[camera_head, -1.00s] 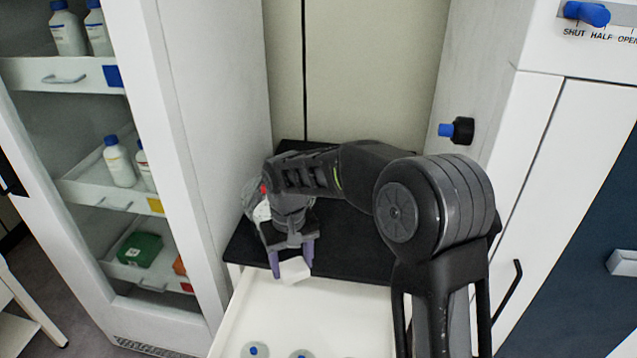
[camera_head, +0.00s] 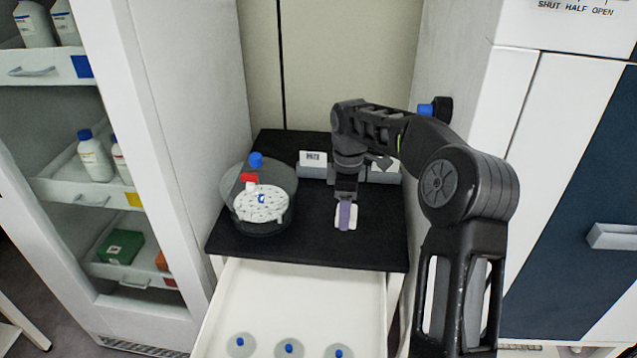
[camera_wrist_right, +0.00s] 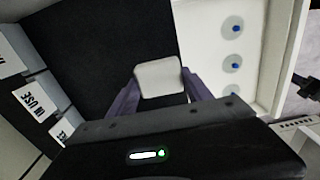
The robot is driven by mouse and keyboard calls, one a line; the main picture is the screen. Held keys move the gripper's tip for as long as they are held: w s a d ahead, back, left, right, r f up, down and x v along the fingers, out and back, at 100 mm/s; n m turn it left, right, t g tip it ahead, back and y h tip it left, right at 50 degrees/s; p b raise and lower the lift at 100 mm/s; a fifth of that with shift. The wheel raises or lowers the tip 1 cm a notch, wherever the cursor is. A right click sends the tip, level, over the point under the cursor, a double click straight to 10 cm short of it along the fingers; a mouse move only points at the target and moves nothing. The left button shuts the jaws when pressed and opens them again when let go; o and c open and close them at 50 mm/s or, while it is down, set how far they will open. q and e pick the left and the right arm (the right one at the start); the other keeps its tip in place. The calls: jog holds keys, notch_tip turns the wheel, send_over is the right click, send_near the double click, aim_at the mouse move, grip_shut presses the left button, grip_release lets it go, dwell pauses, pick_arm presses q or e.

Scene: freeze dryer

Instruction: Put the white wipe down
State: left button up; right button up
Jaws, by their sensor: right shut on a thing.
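The white wipe (camera_head: 347,217) is a small pale pad held at the fingertips of my right gripper (camera_head: 344,216). In the right wrist view the wipe (camera_wrist_right: 159,78) sits between the two purple fingers of the gripper (camera_wrist_right: 160,90), which is shut on it. It is over the black worktop (camera_head: 300,245), right of the round clear vessel. I cannot tell whether the wipe touches the worktop. My left gripper is not in view.
The clear round vessel (camera_head: 259,200) with a blue knob and red part stands on the worktop's left. Labelled grey blocks (camera_head: 313,168) stand behind. An open white drawer (camera_head: 290,300) with blue-knobbed discs lies in front. The worktop's front right is clear.

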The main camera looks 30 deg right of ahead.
dwell(0.3)
send_over(343, 248)
jog(key=shift+f+p, duration=0.4)
jog(key=shift+f, duration=2.75)
jog(key=shift+f+p, duration=0.35)
jog(key=shift+f, duration=1.55)
jog(key=shift+f, duration=0.2)
jog(key=o, duration=1.3)
jog(key=shift+r, duration=0.1)
jog(key=shift+r, duration=0.1)
notch_tip(343, 248, up, 12)
jog(key=shift+r+b, duration=0.1)
jog(key=shift+b, duration=0.5)
